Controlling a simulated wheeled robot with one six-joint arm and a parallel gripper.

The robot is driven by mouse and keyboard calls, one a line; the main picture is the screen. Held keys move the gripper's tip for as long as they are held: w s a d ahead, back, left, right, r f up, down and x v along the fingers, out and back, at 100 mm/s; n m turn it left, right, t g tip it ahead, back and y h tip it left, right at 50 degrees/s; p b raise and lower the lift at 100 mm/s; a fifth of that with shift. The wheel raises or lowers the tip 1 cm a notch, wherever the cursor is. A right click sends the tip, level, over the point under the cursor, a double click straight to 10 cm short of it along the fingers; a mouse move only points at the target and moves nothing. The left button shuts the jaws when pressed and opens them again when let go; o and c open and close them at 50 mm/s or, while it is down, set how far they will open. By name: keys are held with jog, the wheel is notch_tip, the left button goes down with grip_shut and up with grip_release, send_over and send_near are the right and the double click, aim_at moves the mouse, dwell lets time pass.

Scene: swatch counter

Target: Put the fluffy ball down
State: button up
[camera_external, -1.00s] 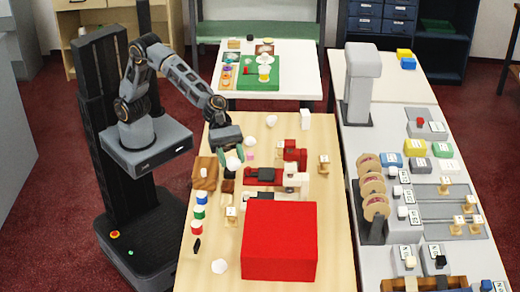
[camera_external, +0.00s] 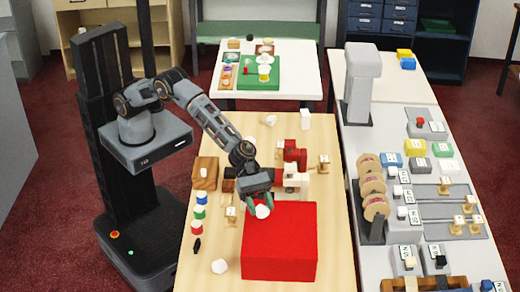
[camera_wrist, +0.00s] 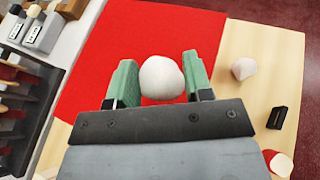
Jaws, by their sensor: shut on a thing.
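The fluffy ball is a small white round ball (camera_external: 262,211), held between the fingertips of my gripper (camera_external: 261,206). In the wrist view the ball (camera_wrist: 162,78) sits between the two green finger pads of my gripper (camera_wrist: 161,80), with a pad against each side. My gripper is shut on it. Below is a large red box (camera_external: 280,250) with a flat top, and the ball is over its back left part. The red top (camera_wrist: 110,55) fills much of the wrist view. I cannot tell whether the ball touches it.
A white lump (camera_external: 219,266) lies left of the red box, with a small black piece (camera_external: 197,245) behind it. Colored jars (camera_external: 200,212) stand along the table's left edge. A red and white device (camera_external: 293,160) stands behind the box. Bare wood (camera_external: 335,220) lies to the right.

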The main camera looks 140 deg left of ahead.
jog(key=shift+f, duration=0.75)
jog(key=shift+f, duration=0.2)
jog(key=o, duration=1)
jog(key=shift+c, duration=0.2)
jog(key=shift+r, duration=0.2)
